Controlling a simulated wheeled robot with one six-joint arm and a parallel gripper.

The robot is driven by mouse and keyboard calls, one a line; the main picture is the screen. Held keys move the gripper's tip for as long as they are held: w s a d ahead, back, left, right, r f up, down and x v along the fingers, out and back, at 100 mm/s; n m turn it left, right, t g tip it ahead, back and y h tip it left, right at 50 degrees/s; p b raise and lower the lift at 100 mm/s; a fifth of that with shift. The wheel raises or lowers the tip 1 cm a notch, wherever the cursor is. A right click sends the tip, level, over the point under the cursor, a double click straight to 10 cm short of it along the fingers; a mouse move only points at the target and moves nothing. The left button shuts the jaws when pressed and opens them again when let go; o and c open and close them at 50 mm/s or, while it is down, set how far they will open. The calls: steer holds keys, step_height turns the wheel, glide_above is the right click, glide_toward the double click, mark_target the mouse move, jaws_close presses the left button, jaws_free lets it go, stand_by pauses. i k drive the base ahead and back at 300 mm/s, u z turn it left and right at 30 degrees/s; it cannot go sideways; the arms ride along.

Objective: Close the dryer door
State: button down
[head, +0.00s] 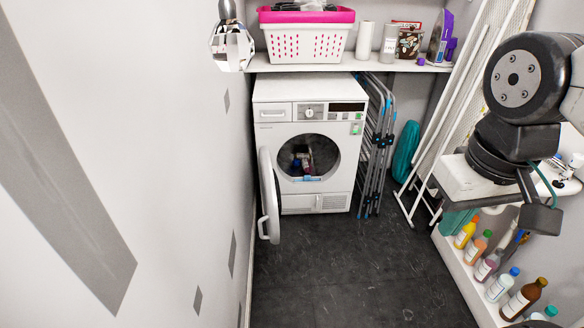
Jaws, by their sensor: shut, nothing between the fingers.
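The dryer (277,140) is a white front-loading machine standing against the back wall, under a shelf. Its round door (270,195) stands wide open, hinged at the left of the opening, and shows nearly edge-on beside the left wall. A handle (263,229) sticks out at the door's lower free edge. Some dark, red and blue items (304,160) show in the drum opening. Part of my arm, with black joints, shows at the right, well apart from the door.
A folded drying rack (378,145) leans at the dryer's right. An ironing board (465,95) leans farther right. Several bottles (488,264) stand on a low right shelf. The wall shelf (400,66) holds a basket (306,37). The dark floor (350,265) ahead is clear.

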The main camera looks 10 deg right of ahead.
mark_target(270, 186)
steer(key=z, duration=0.15)
steer(key=i, duration=0.9)
steer(key=u, duration=0.75)
